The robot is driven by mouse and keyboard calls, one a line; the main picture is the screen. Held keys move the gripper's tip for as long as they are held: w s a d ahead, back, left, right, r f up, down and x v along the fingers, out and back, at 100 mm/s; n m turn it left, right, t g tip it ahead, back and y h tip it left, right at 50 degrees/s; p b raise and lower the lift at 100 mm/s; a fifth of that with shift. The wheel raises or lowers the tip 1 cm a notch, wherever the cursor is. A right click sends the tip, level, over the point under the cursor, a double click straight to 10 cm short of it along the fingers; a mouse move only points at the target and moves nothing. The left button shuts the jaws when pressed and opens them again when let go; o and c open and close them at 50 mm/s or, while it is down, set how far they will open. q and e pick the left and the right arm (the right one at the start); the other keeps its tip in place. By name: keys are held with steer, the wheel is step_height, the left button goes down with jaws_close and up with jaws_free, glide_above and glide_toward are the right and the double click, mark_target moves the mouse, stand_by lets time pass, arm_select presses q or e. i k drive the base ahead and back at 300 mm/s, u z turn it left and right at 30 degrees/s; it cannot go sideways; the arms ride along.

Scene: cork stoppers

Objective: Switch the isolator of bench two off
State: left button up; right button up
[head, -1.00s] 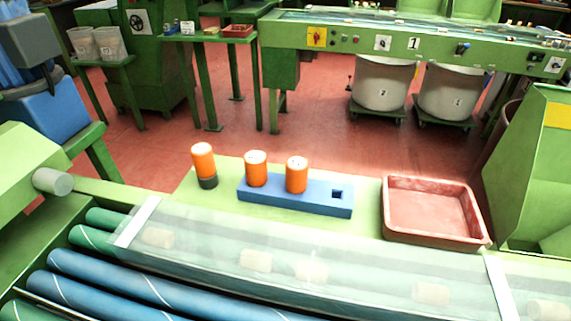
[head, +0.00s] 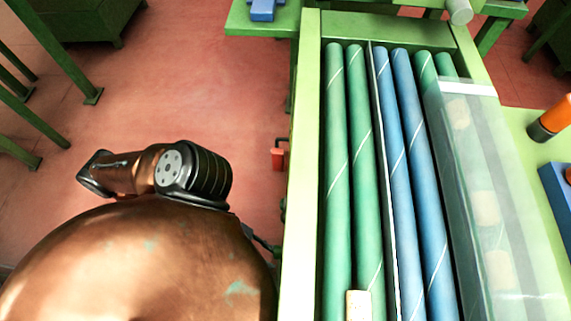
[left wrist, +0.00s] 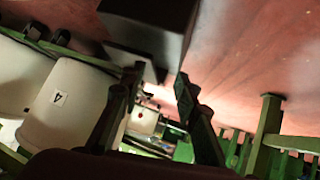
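No isolator of bench two can be made out for certain, and no bench number shows in the head view. A small red part (head: 278,158) with a dark bracket sits on the outer left side of the green roller bench (head: 307,120). My left gripper (head: 264,242) shows only as a dark bit beside that bench side, mostly hidden behind my copper-coloured arm. In the left wrist view its two dark fingers (left wrist: 158,85) stand apart with nothing between them. Beyond them is a small pale panel with a red dot (left wrist: 141,115), blurred. My right gripper is not in view.
Green and blue rollers (head: 336,150) run along the bench. A clear cover (head: 480,180) lies over several corks, and one cork (head: 358,305) sits on the rollers. A white bin marked 4 (left wrist: 58,98) shows in the wrist view. Red floor (head: 200,80) left of the bench is open.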

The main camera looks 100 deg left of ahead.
mark_target(280, 158)
steer(key=k, duration=0.75)
steer(key=u, duration=1.05)
steer(key=k, duration=0.5)
steer(key=u, duration=1.3)
steer(key=i, duration=0.75)
steer(key=z, duration=1.2)
